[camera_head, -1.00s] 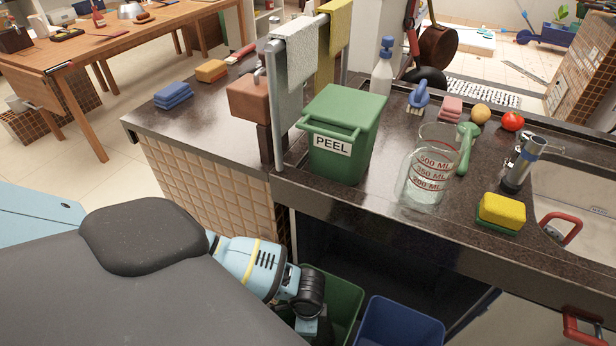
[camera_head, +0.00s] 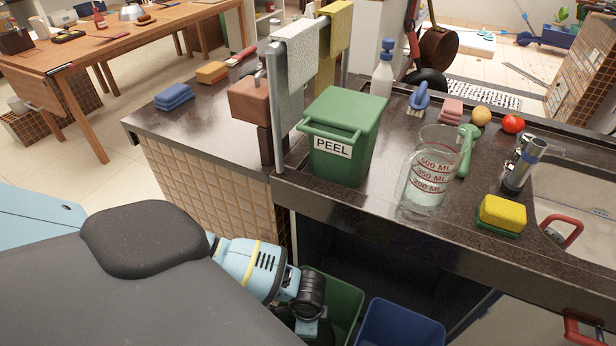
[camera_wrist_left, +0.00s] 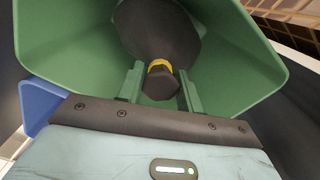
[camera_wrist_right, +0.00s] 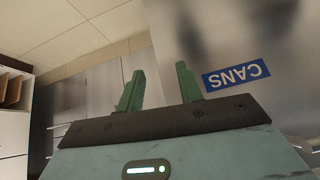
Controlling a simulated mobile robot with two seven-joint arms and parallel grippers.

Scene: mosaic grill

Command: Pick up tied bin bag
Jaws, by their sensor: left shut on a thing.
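The tied bin bag (camera_wrist_left: 160,40) is dark, with a yellow tie (camera_wrist_left: 160,66) around its neck. It sits inside the green bin (camera_wrist_left: 70,45) in the left wrist view. My left gripper (camera_wrist_left: 161,78) reaches into the bin, its two fingers on either side of the bag's gathered neck and shut on it. In the head view my left arm hangs down over the green bin (camera_head: 345,302) in the open cabinet, and the bag is hidden there. My right gripper (camera_wrist_right: 158,85) is open and empty, in front of a grey surface with a blue CANS label.
A blue bin (camera_head: 402,325) stands right of the green bin, under the counter edge. Above are a green PEEL caddy (camera_head: 350,115), a glass measuring jug (camera_head: 428,180), a yellow sponge (camera_head: 502,211) and a towel rail (camera_head: 279,110). The CANS label (camera_wrist_right: 235,75) is near my right gripper.

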